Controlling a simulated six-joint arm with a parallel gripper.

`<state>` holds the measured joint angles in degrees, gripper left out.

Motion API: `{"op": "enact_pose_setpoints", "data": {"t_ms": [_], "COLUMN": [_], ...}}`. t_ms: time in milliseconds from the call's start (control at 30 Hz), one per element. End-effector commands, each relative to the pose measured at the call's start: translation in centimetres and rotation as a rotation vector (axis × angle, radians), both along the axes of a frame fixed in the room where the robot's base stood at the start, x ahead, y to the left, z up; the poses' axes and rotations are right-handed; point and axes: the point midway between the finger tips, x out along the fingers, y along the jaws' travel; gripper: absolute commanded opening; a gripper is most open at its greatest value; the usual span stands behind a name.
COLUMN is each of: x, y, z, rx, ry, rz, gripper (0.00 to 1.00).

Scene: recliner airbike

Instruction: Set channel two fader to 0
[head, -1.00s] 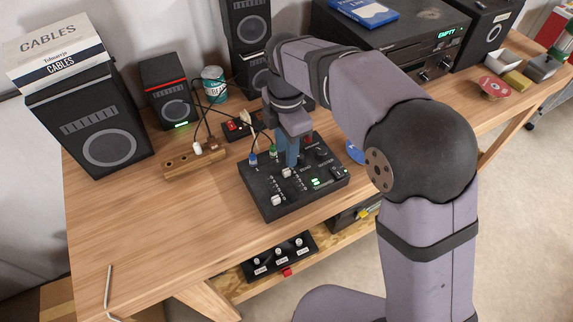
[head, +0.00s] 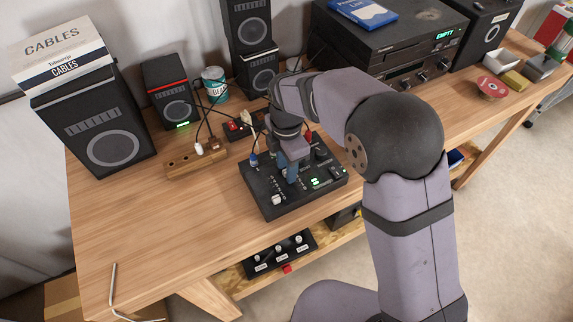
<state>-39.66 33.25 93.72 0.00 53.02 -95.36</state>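The black mixer (head: 316,197) sits on the wooden bench, with knobs, faders and green lit indicators on its top. One white fader cap (head: 277,200) shows clearly near its front left edge. My gripper (head: 291,179) points down over the middle of the mixer, with its blue fingers at or just above the panel. The fingers cover part of the fader area, and a second pale cap there is mostly hidden. I cannot tell whether the fingers touch a fader or how far apart they are. The channel labels are too small to read.
Cables plug in at the mixer's back left. A wooden socket block (head: 185,166) and a red-switched box (head: 238,127) stand behind it. Speakers, a can (head: 215,84) and a stereo deck (head: 400,45) line the back.

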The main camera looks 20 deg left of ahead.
Motion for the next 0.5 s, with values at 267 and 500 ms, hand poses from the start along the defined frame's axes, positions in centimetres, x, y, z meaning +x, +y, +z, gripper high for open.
{"op": "enact_pose_setpoints", "data": {"t_ms": [267, 500], "x": [0.0, -1.1], "y": [0.0, -1.1], "z": [0.0, 0.0], "rx": [0.000, 0.000], "ry": [0.000, 0.000], "rz": [0.000, 0.000], "gripper": [0.00, 0.00]}}
